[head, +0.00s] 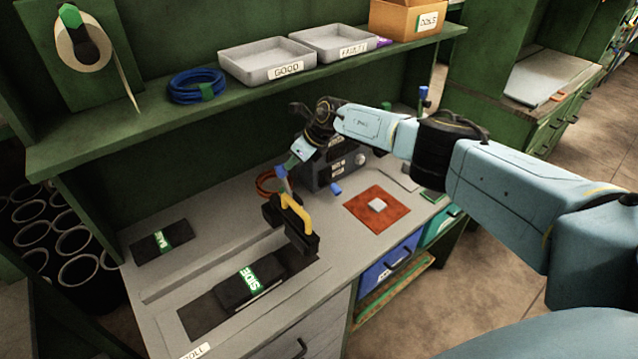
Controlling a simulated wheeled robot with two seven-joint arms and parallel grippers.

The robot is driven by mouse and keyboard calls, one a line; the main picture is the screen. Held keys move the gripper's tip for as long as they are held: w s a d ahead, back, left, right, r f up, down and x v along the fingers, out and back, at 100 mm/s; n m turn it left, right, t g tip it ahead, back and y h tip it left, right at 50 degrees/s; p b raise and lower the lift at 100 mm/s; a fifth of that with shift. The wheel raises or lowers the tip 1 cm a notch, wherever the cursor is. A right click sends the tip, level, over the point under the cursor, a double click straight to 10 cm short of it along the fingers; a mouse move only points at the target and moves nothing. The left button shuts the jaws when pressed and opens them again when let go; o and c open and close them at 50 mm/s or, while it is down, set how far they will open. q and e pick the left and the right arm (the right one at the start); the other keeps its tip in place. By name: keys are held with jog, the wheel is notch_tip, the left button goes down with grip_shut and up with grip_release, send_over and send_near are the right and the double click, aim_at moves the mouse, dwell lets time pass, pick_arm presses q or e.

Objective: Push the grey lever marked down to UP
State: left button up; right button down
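A dark grey box (318,182) with small white labels stands at the back of the bench, partly hidden behind my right wrist. I cannot make out a grey lever or the word UP; the labels are too small to read. My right gripper (290,222) is left of and in front of the box, above the bench. A yellow curved bar (297,212) with black blocks at both ends shows below the wrist. I cannot tell whether these are gripper parts or a separate piece, nor the finger opening. My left gripper is out of view.
A black sleeve marked SIDE (240,292) lies on a dark mat in front; another black piece (160,242) lies left. A shelf (150,122) with trays (268,68) overhangs the bench.

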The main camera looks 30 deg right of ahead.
jog(key=p+v, duration=0.3)
jog(key=v, duration=1)
jog(key=shift+d, duration=0.45)
jog(key=shift+f, duration=0.1)
